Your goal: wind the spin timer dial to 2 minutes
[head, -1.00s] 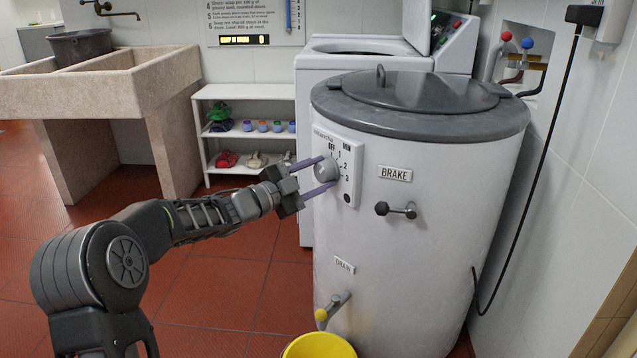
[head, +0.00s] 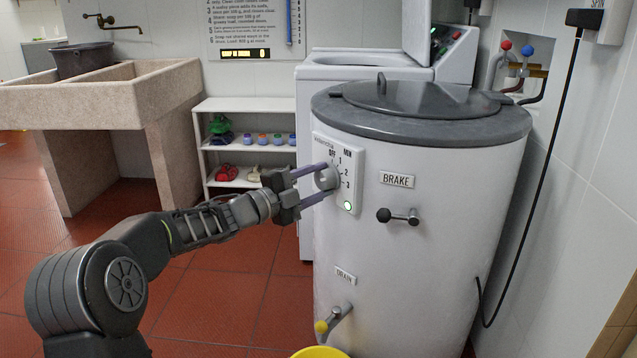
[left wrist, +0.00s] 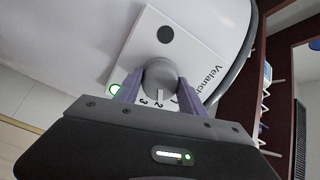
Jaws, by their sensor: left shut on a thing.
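The spin timer dial (head: 325,180) is a round grey knob on a white plate (head: 349,190) on the side of the white spinner drum. The plate is marked OFF, 1, 2, 3 and MIN. My left gripper (head: 326,178) has its two purple-grey fingers on opposite sides of the knob and is shut on it. In the left wrist view the knob (left wrist: 160,76) sits between the fingers, and a pale pointer mark on it appears in line with the 2. A lamp (head: 348,206) on the plate glows green. My right gripper is not in view.
The brake handle (head: 398,216) sticks out right of the dial. Below are the drain tap (head: 334,320) and a yellow bucket (head: 320,352). A shelf (head: 250,105) and a stone sink (head: 110,90) stand behind on the left. A black cord (head: 540,190) hangs at right.

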